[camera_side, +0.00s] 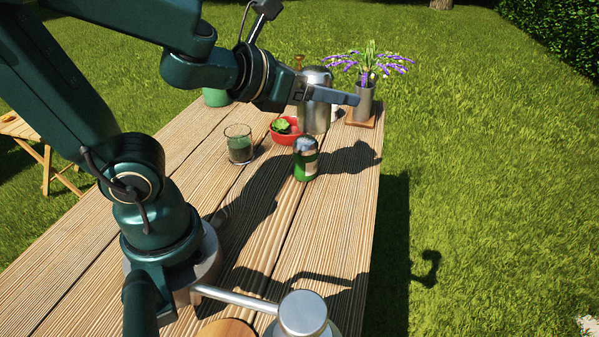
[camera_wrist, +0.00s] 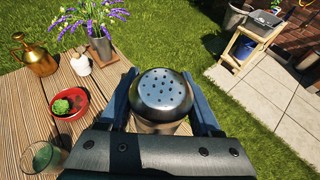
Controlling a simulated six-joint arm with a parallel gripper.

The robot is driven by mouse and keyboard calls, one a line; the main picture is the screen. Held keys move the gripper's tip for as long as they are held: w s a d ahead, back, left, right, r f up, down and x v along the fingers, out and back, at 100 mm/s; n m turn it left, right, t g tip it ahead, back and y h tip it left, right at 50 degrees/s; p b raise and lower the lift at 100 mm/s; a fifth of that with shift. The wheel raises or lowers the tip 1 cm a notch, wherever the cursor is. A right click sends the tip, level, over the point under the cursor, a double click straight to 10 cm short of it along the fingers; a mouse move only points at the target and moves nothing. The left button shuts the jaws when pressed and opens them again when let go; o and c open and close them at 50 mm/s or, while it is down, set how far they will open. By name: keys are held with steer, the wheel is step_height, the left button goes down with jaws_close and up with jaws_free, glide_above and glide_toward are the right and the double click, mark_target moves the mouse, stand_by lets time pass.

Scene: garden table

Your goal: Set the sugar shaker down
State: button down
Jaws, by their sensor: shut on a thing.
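The sugar shaker (camera_side: 316,112) is a metal cylinder with a domed top. In the wrist view, the many small holes in the shaker's top (camera_wrist: 161,90) face the camera. My gripper (camera_side: 335,96) is shut around its upper body, with one finger on each side in the wrist view. The shaker looks upright and above the table (camera_side: 330,225), with its shadow lying apart from it to the right.
A red bowl with a green plant (camera_side: 283,137) and a glass of green drink (camera_side: 239,146) stand left of the shaker. A lavender vase (camera_side: 364,100) stands behind right on a wooden coaster (camera_side: 362,121). A brass can (camera_wrist: 40,64) and white jug (camera_wrist: 81,66) are close by. The table's right edge is near.

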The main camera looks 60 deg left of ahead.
steer(key=shift+s+d+r+m+h, duration=0.1)
steer(key=shift+s+d+m+h, duration=0.3)
steer(key=shift+s+d+h, duration=0.15)
steer(key=s+a+f+n+g+y, duration=0.25)
steer(key=a+n+g+y, duration=0.55)
steer(key=n+y, duration=0.6)
steer(key=s+d+f+n+g+h, duration=0.5)
steer(key=s+d+f+n+g, duration=0.15)
steer(key=n+g, duration=0.85)
steer(key=s+d+n+g+h, duration=0.35)
steer(key=d+n+h, duration=1)
steer(key=d, duration=0.55)
steer(key=shift+w+d+f+t+h, duration=0.1)
steer(key=shift+d+f+t+h, duration=0.25)
steer(key=shift+f, duration=1)
steer(key=shift+w+d+f+t+h, duration=0.15)
steer(key=shift+f+h, duration=0.3)
steer(key=shift+f, duration=0.85)
steer(key=shift+d+f+t+h, duration=0.25)
steer(key=shift+f+h, duration=0.15)
steer(key=shift+f, duration=0.95)
